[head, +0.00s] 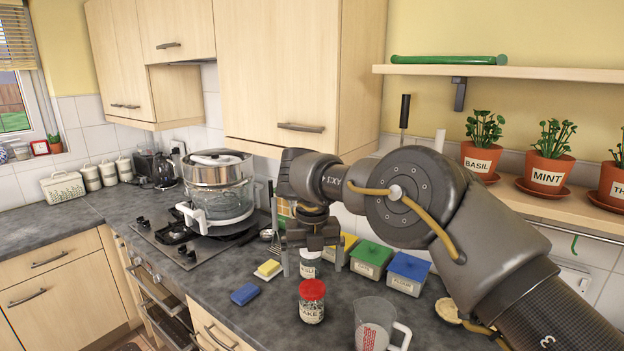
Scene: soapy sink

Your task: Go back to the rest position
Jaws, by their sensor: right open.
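My right arm comes in from the lower right and reaches across the counter. My right gripper (311,264) points down over the counter with its two fingers apart. A small white-labelled jar (310,269) shows between or just behind the fingers; I cannot tell whether they touch it. My left gripper is not in view.
A red-lidded jar (312,308) and a measuring jug (374,322) stand in front. Blue (408,270) and green-lidded (371,258) boxes stand right of the gripper. A blue sponge (244,294) lies left. A steamer pot (219,190) sits on the stove. Potted herbs (548,160) line a shelf.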

